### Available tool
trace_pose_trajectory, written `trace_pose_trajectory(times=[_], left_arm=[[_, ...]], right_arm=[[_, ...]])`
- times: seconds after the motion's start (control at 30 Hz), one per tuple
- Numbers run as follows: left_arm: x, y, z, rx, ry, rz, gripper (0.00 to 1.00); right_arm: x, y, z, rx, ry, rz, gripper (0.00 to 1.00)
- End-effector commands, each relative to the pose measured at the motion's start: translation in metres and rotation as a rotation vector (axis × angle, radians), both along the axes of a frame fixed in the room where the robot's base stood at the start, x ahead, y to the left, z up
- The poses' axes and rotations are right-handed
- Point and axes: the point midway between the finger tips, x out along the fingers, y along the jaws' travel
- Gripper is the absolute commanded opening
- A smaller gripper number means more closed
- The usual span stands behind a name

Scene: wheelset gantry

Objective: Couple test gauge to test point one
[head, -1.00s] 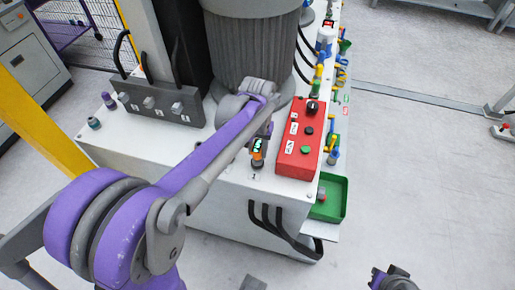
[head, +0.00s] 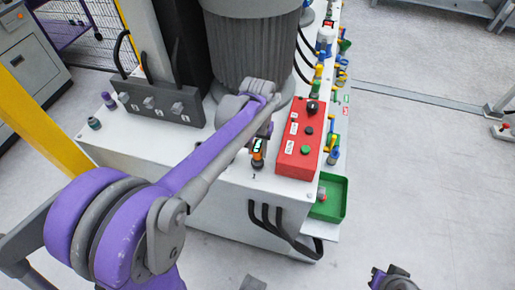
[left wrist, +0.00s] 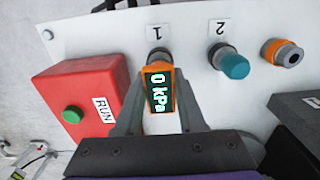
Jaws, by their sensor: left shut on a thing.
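The test gauge is an orange unit with a dark display reading 0 kPa, seen in the left wrist view (left wrist: 160,92) and the head view (head: 258,151). My left gripper (left wrist: 160,104) is shut on it, a finger on each side. The gauge's end lines up with the dark fitting of test point one (left wrist: 157,56), beside the label 1. The gauge hides most of that fitting, so I cannot tell whether it is seated. Test point two (left wrist: 235,65), teal-capped, is right of it. My right gripper (head: 390,280) is low right in the head view, far from the gauge; its jaws are unclear.
A red control box (head: 299,142) with a green button stands close beside the gauge. A grey block with levers (head: 153,101) is at the left of the white bench top. An orange-ringed fitting (left wrist: 283,53) lies past test point two. A green tray (head: 330,199) is at the right side.

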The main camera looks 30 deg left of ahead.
Motion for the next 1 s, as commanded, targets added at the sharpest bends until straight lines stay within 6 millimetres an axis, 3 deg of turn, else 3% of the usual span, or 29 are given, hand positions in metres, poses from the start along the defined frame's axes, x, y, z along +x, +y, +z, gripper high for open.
trace_pose_trajectory(times=[0.6,0.63,0.7,0.8,1.0], left_arm=[[-0.0001,0.0,-0.0082,0.0,0.0,0.0,0.0],[0.0,0.0,-0.0079,0.0,0.0,0.0,0.42],[0.0,0.0,-0.0074,0.0,0.0,0.0,0.55],[0.0,0.0,-0.0073,0.0,0.0,0.0,0.73],[0.0,0.0,-0.0073,0.0,0.0,0.0,0.74]], right_arm=[[-0.0012,0.0,-0.0061,0.0,0.002,0.0,0.0],[-0.0011,0.0,-0.0058,0.0,0.002,0.0,0.0],[-0.001,0.0,-0.0054,0.0,0.002,0.0,0.0],[-0.001,0.0,-0.0053,0.0,0.002,0.0,0.0],[-0.001,0.0,-0.0053,0.0,0.002,0.0,0.0]])
